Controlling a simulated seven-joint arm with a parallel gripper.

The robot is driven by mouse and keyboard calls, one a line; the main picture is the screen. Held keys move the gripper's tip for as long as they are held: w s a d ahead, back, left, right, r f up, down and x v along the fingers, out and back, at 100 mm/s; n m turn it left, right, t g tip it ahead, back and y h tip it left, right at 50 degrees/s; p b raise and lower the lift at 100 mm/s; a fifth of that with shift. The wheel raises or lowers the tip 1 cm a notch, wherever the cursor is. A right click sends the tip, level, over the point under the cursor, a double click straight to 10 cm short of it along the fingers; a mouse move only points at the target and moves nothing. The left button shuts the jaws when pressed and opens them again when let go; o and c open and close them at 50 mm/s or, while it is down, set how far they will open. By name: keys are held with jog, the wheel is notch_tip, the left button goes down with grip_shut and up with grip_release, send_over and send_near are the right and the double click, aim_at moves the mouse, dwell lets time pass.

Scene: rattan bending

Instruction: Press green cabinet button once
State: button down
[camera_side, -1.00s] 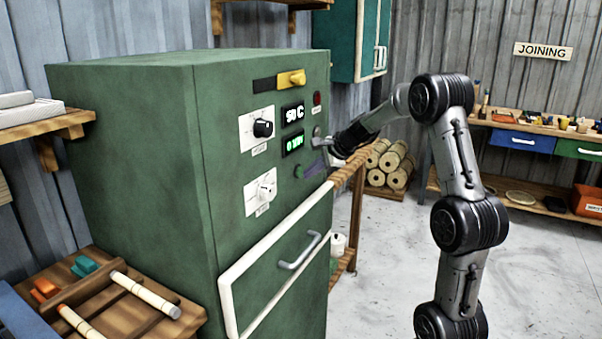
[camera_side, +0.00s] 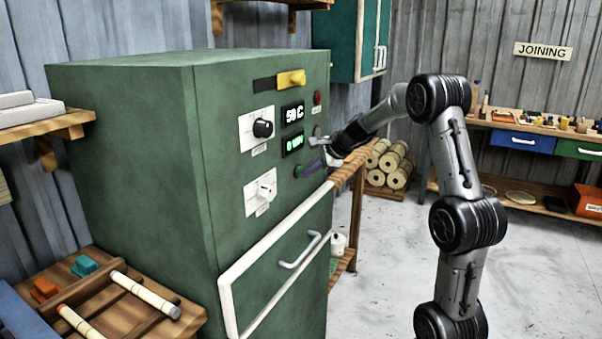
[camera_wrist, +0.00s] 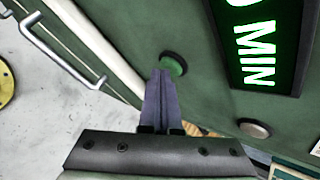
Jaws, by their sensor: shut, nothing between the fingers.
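The green cabinet (camera_side: 130,140) stands at the left in the side view. Its round green button (camera_side: 298,171) is on the front panel below the small green display. In the wrist view the green button (camera_wrist: 176,66) sits in a dark ring, its lower left part covered by my fingers. My gripper (camera_side: 306,170) is shut and empty, its fingers pointing at the button from the right. In the wrist view the closed fingertips (camera_wrist: 162,73) overlap the button's edge. I cannot tell whether they touch it.
A silver button (camera_wrist: 254,128) and the green display (camera_wrist: 262,42) are near my fingers. The panel also has two knobs, a yellow switch (camera_side: 291,79) and a red light (camera_side: 317,98). The door handle (camera_side: 300,250) sticks out below. A wooden table (camera_side: 350,180) stands behind.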

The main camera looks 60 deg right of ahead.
jog(key=shift+w, duration=0.15)
dwell(0.4)
jog(key=shift+s, duration=0.9)
jog(key=shift+s, duration=2.5)
jog(key=shift+w+a, duration=0.1)
